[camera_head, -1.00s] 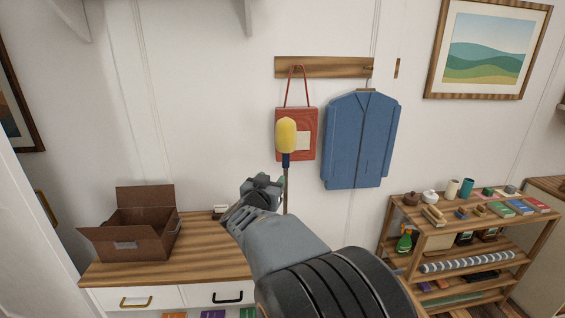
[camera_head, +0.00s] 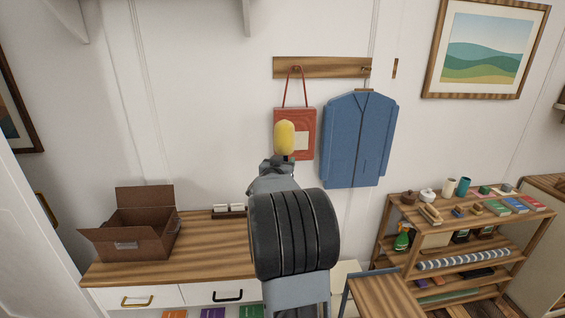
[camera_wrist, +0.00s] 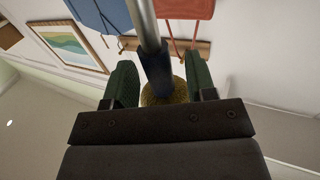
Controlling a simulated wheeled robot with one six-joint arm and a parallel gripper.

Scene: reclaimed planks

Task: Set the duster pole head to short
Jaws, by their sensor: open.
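The duster's yellow head (camera_head: 284,138) stands upright in front of the red hanging bag in the head view. My gripper (camera_head: 280,163) is just below that head and hides the pole. In the wrist view, my gripper's green fingers (camera_wrist: 158,64) are apart, one on each side of the duster. The grey pole (camera_wrist: 143,22) runs into a dark blue collar (camera_wrist: 157,72) between them, with the yellow head (camera_wrist: 160,95) beyond it, partly hidden by the gripper body. I cannot tell whether a finger touches the collar.
The red bag (camera_head: 281,121) and blue jacket (camera_head: 346,150) hang from a wooden rail (camera_head: 322,67). An open cardboard box (camera_head: 124,246) stands on a wooden-topped cabinet (camera_head: 200,262) at left. A shelf (camera_head: 470,262) with several goods stands at right. A small wooden-topped piece (camera_head: 388,297) is nearer.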

